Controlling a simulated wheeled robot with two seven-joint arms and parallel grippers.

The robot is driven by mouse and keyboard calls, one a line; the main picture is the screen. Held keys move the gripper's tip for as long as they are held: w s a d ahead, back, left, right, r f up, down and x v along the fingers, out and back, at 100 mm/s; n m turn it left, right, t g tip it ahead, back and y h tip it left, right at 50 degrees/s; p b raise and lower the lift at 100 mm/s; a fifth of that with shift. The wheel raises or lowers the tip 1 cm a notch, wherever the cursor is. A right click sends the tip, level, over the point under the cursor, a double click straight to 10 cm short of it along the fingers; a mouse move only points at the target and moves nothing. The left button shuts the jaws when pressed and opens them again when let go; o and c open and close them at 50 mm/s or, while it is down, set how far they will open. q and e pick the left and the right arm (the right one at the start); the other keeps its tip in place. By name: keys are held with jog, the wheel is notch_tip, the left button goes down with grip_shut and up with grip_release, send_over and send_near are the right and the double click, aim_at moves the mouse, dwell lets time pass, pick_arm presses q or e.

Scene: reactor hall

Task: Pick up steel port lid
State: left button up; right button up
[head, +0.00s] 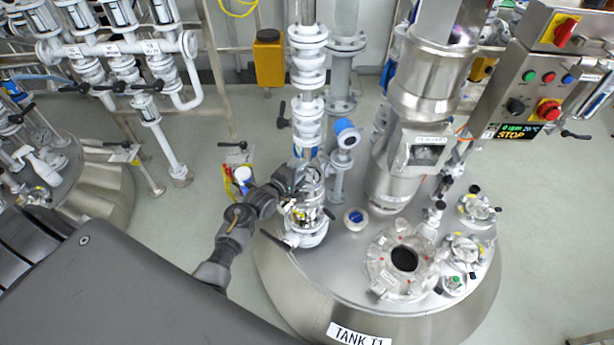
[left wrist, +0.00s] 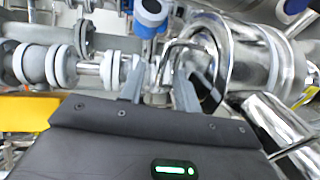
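My left gripper (head: 300,188) is at the steel fittings on the left side of tank T1, in front of the vertical pipe. In the left wrist view its two fingers (left wrist: 159,78) stand apart, with bright steel between and beyond their tips. A shiny, rounded steel piece with a curved loop (left wrist: 235,50) lies close to the tips; it may be the steel port lid, but I cannot tell for sure. Contact with the fingers is unclear. A round port with a dark open hole (head: 404,258) shows on the tank top. My right gripper is out of view.
Tank T1 (head: 350,312) carries a tall steel drive column (head: 395,185) and small ports (head: 478,208) at the right. A white flanged pipe (head: 307,60) with a blue-capped instrument (head: 346,134) stands behind the gripper. A blue-and-white cap (head: 356,218) sits on the tank top.

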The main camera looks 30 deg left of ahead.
pick_arm(q)
jog(key=shift+w, duration=0.2)
grip_shut()
jog(key=shift+r, duration=0.1)
jog(key=shift+r, duration=0.55)
jog(key=s+a+r, duration=0.2)
jog(key=s+r, duration=0.9)
jog(key=s, duration=0.3)
jog(key=shift+r+b, duration=0.4)
